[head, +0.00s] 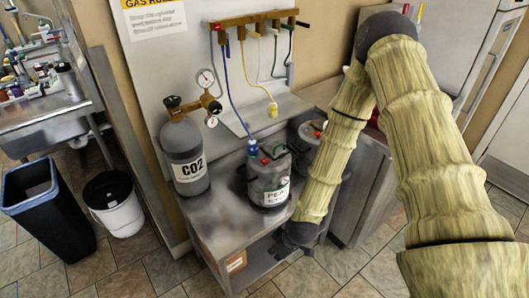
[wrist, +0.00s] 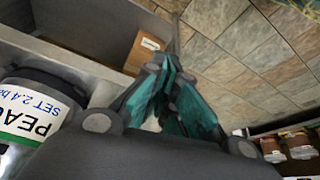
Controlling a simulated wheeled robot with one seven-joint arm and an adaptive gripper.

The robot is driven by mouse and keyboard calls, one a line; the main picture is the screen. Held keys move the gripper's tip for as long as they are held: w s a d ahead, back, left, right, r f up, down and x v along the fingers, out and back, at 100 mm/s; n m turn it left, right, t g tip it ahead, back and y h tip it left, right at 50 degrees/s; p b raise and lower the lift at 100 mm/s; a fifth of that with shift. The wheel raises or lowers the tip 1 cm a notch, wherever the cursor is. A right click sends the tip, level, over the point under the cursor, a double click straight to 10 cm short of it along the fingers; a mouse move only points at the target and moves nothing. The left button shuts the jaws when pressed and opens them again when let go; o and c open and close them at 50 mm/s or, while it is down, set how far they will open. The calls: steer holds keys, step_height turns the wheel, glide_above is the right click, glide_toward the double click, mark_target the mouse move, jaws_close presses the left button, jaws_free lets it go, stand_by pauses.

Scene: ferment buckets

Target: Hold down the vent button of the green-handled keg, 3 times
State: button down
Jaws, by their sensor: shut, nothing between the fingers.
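A grey metal keg (head: 268,183) with a white label starting "PEA" stands on the steel bench. Its top carries a green handle (head: 277,151), a small red button (head: 265,160) and a blue connector (head: 252,149) with a blue hose. In the wrist view the same kind of label, "SET 2.4", shows on a keg (wrist: 40,118) at the left; its top is hidden there. My gripper (head: 290,247) is low at the bench's front edge, right of and below the keg, apart from it. In the wrist view its teal-padded fingers (wrist: 172,95) are together and empty, pointing towards the floor.
A second keg (head: 308,133) stands behind, partly hidden by my arm. A CO2 cylinder (head: 187,155) with gauges stands left of the keg. Hoses hang from a wooden rack (head: 253,18). Bins (head: 45,208) stand on the floor at left. The bench front (head: 215,225) is clear.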

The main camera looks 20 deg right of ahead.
steer(key=w+r+n+t+y+p, duration=0.15)
steer(key=w+r+n+p, duration=0.25)
steer(key=w+r, duration=0.95)
step_height(320, 180, up, 19)
steer(key=n+t+p, duration=0.3)
steer(key=n+p, duration=0.2)
glide_above(263, 162)
steer(key=shift+w+f+y, duration=0.1)
steer(key=shift+f+y, duration=0.05)
steer(key=shift+y, duration=0.3)
steer(key=shift+f, duration=0.1)
steer(key=shift+m, duration=0.3)
steer(key=shift+f+b, duration=3.1)
steer(key=shift+f, duration=1.25)
steer(key=shift+f, duration=0.1)
steer(key=shift+f+b, duration=0.3)
steer(key=shift+b, duration=0.15)
